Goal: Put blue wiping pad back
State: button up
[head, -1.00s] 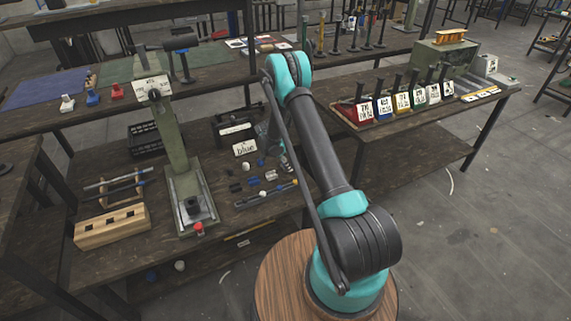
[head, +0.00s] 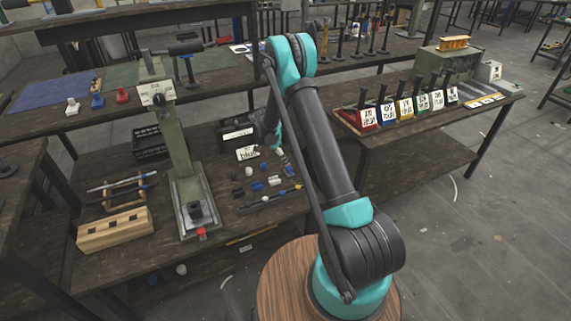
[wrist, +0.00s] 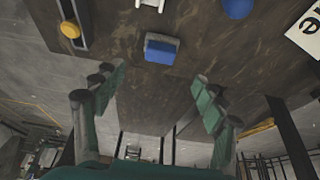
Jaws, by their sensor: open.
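In the wrist view a small block with a blue face and a grey layer, which looks like the blue wiping pad (wrist: 161,51), lies on the dark wooden table. My gripper (wrist: 160,98) is open and empty, its green fingers spread wide. The pad lies beyond the fingertips, between their lines and apart from them. In the head view my gripper (head: 281,153) hangs over the right part of the table. Several small blue and pale parts lie there; I cannot tell which is the pad. A card lettered "blue" (head: 248,153) stands behind these parts.
A green press (head: 178,150) stands left of the loose parts, with a wooden block (head: 115,229) farther left. A blue ball (wrist: 238,8) lies near the pad. A rail with a yellow knob (wrist: 70,29) lies on its other side. A dark bin (head: 235,131) stands behind.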

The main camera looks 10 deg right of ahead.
jog(key=s+d+r+n+t+y, duration=0.1)
jog(key=s+d+r+n, duration=0.25)
jog(key=s+r, duration=0.6)
jog(key=s+d+r+n+y, duration=0.15)
jog(key=s+r+n, duration=0.25)
jog(key=s+r, duration=0.5)
jog(key=s+d+r+n+t+y, duration=0.1)
jog(key=s+n, duration=0.2)
jog(key=s, duration=0.8)
jog(key=s+d+r+n+y, duration=0.1)
jog(key=s+n, duration=0.3)
jog(key=s, duration=0.7)
jog(key=shift+d+t, duration=0.3)
jog(key=shift+t, duration=0.1)
